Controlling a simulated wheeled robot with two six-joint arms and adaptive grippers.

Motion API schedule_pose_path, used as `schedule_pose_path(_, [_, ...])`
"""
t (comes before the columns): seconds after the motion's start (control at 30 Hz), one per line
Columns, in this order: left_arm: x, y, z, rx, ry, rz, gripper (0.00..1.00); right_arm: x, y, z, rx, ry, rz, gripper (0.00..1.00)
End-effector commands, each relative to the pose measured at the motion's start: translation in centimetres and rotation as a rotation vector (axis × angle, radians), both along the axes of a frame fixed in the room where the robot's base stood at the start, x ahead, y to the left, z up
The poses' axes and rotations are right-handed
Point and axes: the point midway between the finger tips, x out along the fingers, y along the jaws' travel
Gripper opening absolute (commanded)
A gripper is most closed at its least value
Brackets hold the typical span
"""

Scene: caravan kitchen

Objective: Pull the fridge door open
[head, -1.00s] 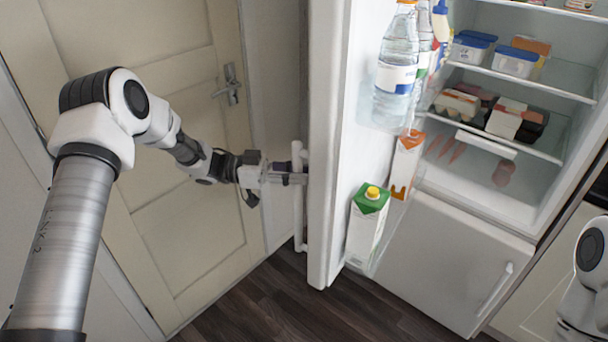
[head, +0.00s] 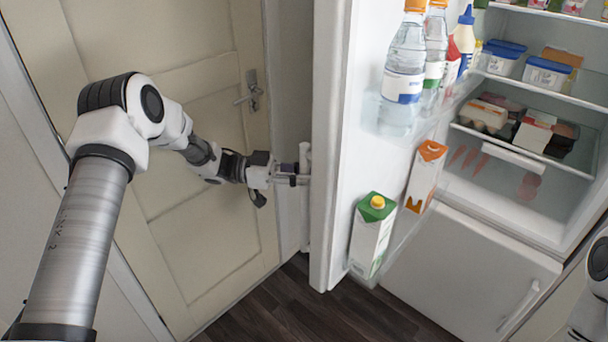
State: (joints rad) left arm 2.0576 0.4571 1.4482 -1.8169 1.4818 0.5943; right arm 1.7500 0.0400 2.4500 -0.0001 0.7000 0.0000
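The fridge door (head: 340,130) stands wide open, its edge facing me and its inner shelves turned to the right. Its white vertical handle (head: 305,215) is on the outer face, to the left. My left gripper (head: 298,179) is at the handle, with its fingers around the bar and seemingly shut on it; the fingertips are partly hidden. The fridge interior (head: 510,190) is exposed at the right. Part of my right arm (head: 590,285) shows at the lower right edge; its gripper is out of view.
Door shelves hold bottles (head: 403,75), a green-topped carton (head: 371,236) and an orange-topped carton (head: 425,177). A cream room door (head: 190,235) stands close behind my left arm. Dark floor (head: 320,315) is clear below. A closed lower compartment (head: 465,275) sits under the fridge.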

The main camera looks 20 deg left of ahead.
Motion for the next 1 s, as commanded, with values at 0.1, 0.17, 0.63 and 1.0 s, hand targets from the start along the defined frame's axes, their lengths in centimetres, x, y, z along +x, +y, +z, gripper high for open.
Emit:
schedule_pose_path(0.1, [0.0, 0.0, 0.0, 0.0, 0.0, 0.0, 0.47, 0.0, 0.0, 0.0, 0.0, 0.0, 0.0, 0.4])
schedule_pose_path(0.17, [0.0, 0.0, 0.0, 0.0, -0.001, 0.0, 0.47, 0.0, 0.0, 0.0, 0.0, 0.0, 0.0, 0.4])
schedule_pose_path(0.63, [-1.0, 4.5, 0.1, -0.002, -0.004, 0.006, 0.47, 0.0, 0.0, 0.0, 0.0, 0.0, 0.0, 0.4])
schedule_pose_path(1.0, [-2.9, 11.4, 0.0, -0.001, 0.0, 0.002, 0.47, 0.0, 0.0, 0.0, 0.0, 0.0, 0.0, 0.4])
